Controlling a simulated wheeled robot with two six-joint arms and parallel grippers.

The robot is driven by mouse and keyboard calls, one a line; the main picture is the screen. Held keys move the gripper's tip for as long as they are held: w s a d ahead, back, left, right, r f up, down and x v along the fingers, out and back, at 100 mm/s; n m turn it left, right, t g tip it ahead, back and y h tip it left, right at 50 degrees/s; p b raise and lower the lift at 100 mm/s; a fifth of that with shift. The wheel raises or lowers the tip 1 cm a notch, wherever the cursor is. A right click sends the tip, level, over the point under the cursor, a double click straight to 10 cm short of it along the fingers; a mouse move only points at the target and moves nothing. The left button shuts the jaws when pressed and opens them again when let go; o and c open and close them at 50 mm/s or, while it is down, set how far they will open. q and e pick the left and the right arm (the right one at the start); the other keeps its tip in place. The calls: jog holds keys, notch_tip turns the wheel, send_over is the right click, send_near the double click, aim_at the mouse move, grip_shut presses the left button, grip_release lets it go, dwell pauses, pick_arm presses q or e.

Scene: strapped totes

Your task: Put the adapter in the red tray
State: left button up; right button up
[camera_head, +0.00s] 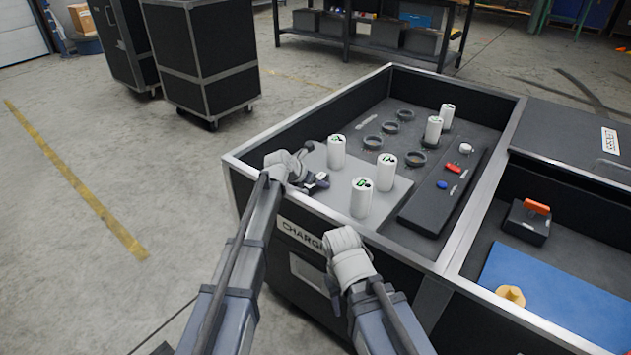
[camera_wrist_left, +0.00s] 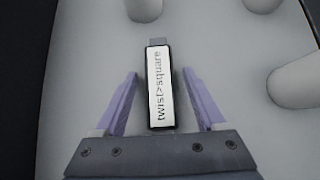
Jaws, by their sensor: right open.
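The adapter (camera_wrist_left: 160,88), a small dark block with a white label reading "twist>square" and a grey stub at its far end, lies on a light grey surface in the left wrist view. My left gripper (camera_wrist_left: 158,100) is open, with its purple fingers on either side of the adapter and gaps to both. In the head view my left gripper (camera_head: 318,183) is low over the grey pad (camera_head: 318,160); I cannot make out the adapter there. My right gripper (camera_head: 334,287) is open, mostly hidden by its wrist, outside the crate's front wall. I see no red tray.
White cylinders (camera_head: 361,198) stand on the grey pad close to my left gripper. The black crate (camera_head: 305,112) has raised walls and also holds dark rings (camera_head: 415,159) and a dark strip with small parts (camera_head: 425,210). A blue mat (camera_head: 555,290) lies in the right compartment.

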pick_arm(q)
jog(key=shift+s+a+r+p, duration=0.1)
jog(key=shift+s+r+p, duration=0.05)
jog(key=shift+r+p, duration=0.3)
jog(key=p+v, duration=0.8)
jog(key=v, duration=0.3)
jog(key=shift+s, duration=0.2)
